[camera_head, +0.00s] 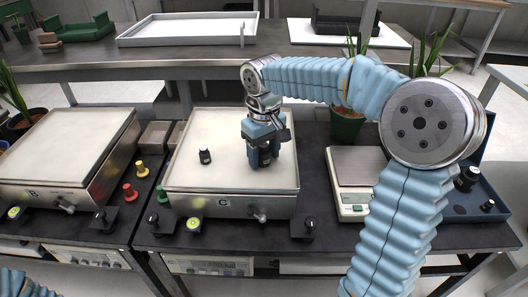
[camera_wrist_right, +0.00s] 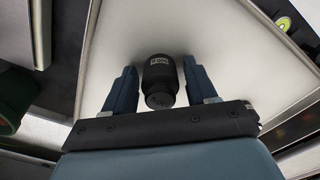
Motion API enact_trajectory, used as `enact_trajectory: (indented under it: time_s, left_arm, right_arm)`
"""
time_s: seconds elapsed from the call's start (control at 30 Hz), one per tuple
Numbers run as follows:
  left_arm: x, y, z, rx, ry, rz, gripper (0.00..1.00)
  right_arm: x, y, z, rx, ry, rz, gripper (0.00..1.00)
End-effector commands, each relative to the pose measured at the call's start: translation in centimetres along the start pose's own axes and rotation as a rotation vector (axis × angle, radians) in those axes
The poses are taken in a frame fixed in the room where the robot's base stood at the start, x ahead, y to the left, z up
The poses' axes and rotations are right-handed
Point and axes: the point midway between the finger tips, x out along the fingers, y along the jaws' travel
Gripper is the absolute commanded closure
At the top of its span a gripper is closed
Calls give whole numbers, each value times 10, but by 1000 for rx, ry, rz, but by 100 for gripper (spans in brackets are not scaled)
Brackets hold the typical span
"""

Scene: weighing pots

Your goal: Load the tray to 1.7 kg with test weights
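The metal tray marked C (camera_head: 225,125) lies flat on the dark bench in the middle of the head view. A small black test weight (camera_head: 205,156) stands upright on it, left of my right gripper. My right gripper (camera_head: 264,160) points down low over the tray's right half. In the right wrist view, a black weight with a pale label (camera_wrist_right: 160,75) sits between the fingers of this gripper (camera_wrist_right: 160,85). Narrow gaps show between the weight and both fingers, so the gripper looks open around it. My left gripper is out of view.
A scale (camera_head: 358,165) stands right of the tray. A blue bin (camera_head: 460,214) with black weights (camera_head: 467,178) is at the far right. Another tray (camera_head: 65,140) is at left. Yellow (camera_head: 141,168), red (camera_head: 130,192) and green (camera_head: 162,195) pieces stand between the trays. A potted plant (camera_head: 345,125) stands behind the scale.

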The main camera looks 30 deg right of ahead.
Motion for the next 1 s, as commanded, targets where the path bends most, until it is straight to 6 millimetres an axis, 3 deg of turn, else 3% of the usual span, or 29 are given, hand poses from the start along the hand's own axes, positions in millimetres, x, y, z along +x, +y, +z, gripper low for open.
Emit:
enact_trajectory:
  time_s: [0.3,0.43,0.8,1.0]
  left_arm:
    - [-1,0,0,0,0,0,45]
    - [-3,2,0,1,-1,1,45]
    - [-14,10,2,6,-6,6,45]
    - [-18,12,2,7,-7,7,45]
  right_arm:
    - [-1,0,0,0,0,0,34]
    - [-11,0,0,0,1,1,34]
    - [-92,0,-1,0,4,0,34]
    - [-119,0,0,0,1,0,34]
